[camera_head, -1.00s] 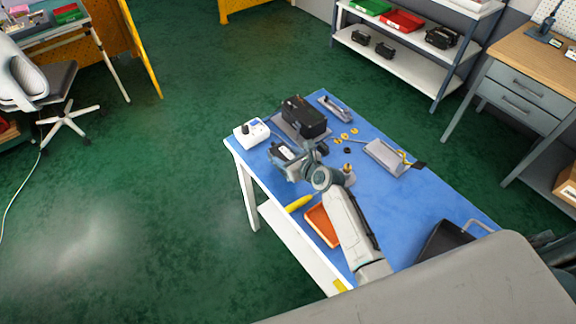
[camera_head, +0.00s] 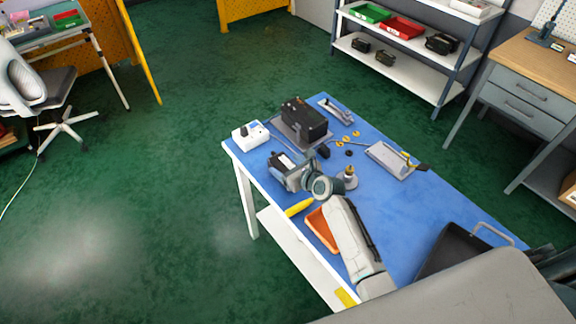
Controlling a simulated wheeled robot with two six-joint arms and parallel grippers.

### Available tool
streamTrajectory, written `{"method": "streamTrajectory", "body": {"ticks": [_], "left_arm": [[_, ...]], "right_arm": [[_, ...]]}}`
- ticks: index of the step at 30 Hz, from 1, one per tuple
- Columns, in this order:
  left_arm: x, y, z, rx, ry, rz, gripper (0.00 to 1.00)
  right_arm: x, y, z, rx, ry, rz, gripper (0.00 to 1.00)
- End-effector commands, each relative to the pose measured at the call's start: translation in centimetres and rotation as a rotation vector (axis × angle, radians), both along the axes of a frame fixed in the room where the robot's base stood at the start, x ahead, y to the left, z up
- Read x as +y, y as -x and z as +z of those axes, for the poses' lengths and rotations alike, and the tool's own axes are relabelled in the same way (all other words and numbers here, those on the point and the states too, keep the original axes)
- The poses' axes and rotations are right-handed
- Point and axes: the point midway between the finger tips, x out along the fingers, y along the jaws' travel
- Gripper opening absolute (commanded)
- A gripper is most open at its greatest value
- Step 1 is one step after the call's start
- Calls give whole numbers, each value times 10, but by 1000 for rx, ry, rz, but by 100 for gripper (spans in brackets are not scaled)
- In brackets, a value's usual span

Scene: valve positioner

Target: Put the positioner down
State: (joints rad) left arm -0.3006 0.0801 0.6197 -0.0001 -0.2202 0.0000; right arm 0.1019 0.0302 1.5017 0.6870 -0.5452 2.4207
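The positioner appears to be the black box (camera_head: 304,119) resting on a grey fixture plate (camera_head: 284,128) near the far left part of the blue-topped table. My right gripper (camera_head: 283,163) is just in front of the box, toward the table's left edge. It looks apart from the box in this view. Its fingers are too small and partly hidden by its own dark body, so I cannot tell whether they are open or shut. My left gripper is not in view.
A white device (camera_head: 250,134) stands at the table's left corner. Brass fittings (camera_head: 346,139), a grey tray (camera_head: 390,159), a brass-topped post (camera_head: 349,178), a yellow tool (camera_head: 299,207) and an orange tray (camera_head: 321,230) lie around. The blue surface (camera_head: 405,200) right of my arm is clear.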

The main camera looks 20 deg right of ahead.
Motion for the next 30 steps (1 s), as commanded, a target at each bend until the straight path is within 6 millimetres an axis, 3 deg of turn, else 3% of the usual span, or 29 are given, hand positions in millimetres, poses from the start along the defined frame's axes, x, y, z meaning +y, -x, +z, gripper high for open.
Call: {"method": "streamTrajectory", "body": {"ticks": [11,30], "left_arm": [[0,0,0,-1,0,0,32],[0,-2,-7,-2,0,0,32]], "right_arm": [[-1,2,3,0,0,0,76],[-36,97,44,-1,2,1,76]]}}
